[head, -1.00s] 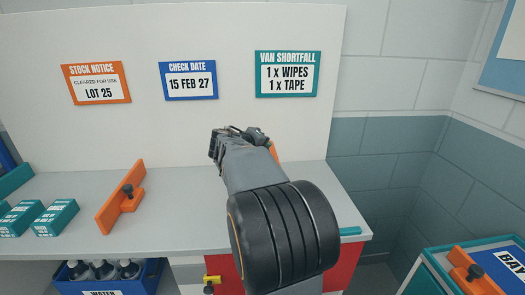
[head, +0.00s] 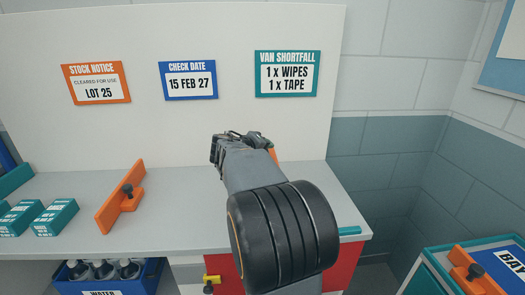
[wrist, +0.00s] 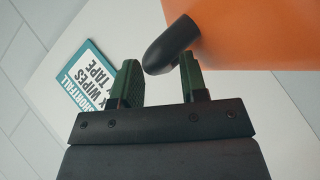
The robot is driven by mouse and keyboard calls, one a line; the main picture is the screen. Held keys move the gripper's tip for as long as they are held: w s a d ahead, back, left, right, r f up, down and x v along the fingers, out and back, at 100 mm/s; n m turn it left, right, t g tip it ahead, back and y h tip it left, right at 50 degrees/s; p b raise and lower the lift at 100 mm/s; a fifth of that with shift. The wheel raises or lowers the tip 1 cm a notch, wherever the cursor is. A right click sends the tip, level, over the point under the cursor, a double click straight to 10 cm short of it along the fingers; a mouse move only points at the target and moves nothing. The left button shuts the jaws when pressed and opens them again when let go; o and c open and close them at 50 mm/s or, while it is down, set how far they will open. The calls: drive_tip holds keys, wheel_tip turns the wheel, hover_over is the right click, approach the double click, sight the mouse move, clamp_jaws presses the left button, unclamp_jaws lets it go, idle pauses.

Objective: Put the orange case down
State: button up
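The orange case (wrist: 260,35) fills the upper right of the wrist view, with a black handle (wrist: 172,45) on it. In the head view my gripper (head: 240,137) is above the back of the counter, largely hidden by my own wrist. Only a sliver of the orange case (head: 273,154) shows beside it there. The underside of the case is hidden in both views.
The grey counter (head: 180,215) has bare room around an orange block with a black knob (head: 122,197). Teal boxes (head: 54,217) stand at the left. A white board with signs (head: 188,80) rises behind.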

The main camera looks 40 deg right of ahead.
drive_tip(key=shift+r, duration=0.1)
drive_tip(key=v, duration=1.2)
drive_tip(key=s+a+f+n+y, duration=0.1)
drive_tip(key=s+a+f+y, duration=0.25)
drive_tip(key=a+f, duration=0.35)
drive_tip(key=s+a+f+n+t+y, duration=0.1)
drive_tip(key=s+a+f+y, duration=0.2)
drive_tip(key=a+f+y, duration=0.35)
drive_tip(key=s+a+f+n+y, duration=0.1)
drive_tip(key=s+a+f+y, duration=0.25)
drive_tip(key=a+f, duration=0.45)
wheel_tip(320, 180, up, 10)
drive_tip(key=p, duration=0.7)
drive_tip(key=shift+s+a+t+p, duration=0.3)
drive_tip(key=shift+a+p, duration=0.1)
